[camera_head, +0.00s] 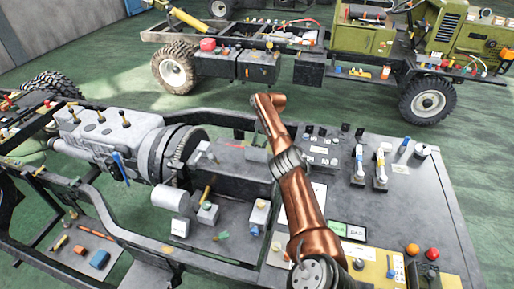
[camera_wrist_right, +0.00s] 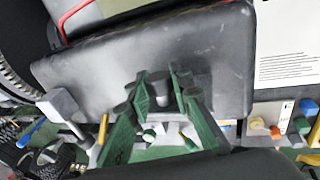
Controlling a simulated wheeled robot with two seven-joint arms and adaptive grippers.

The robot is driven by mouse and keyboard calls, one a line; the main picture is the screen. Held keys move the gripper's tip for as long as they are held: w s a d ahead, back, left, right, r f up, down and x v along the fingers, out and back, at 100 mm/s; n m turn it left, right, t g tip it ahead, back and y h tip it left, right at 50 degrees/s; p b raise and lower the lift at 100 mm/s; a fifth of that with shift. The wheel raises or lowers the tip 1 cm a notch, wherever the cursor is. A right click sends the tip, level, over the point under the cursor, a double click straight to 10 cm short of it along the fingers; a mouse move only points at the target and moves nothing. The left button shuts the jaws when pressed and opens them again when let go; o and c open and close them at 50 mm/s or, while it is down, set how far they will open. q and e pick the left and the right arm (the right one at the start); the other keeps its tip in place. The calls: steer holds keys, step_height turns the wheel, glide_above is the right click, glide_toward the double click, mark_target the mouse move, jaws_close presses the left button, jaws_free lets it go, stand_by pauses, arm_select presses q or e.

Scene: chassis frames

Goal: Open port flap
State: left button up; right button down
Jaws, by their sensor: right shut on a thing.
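In the right wrist view, my right gripper (camera_wrist_right: 165,88) has two green fingers closed around a small dark knob (camera_wrist_right: 160,82). The knob stands at the near edge of a smooth dark panel (camera_wrist_right: 100,65), which may be the port flap; its hinge and opening cannot be made out. In the head view, my copper right arm reaches up over the chassis, and the dark box (camera_head: 235,185) lies left of it. The gripper itself is small and mostly hidden by the arm there. My left gripper is not in view.
A grey engine block (camera_head: 115,130) with a round flywheel housing sits left. A dark deck (camera_head: 430,200) with levers, knobs and labels lies right. A red button (camera_head: 432,253) is near its front. A green vehicle (camera_head: 440,35) stands behind, across open green floor.

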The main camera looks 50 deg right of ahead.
steer(key=c, duration=1.7)
jaws_free()
steer(key=v, duration=1.2)
steer(key=shift+f, duration=0.1)
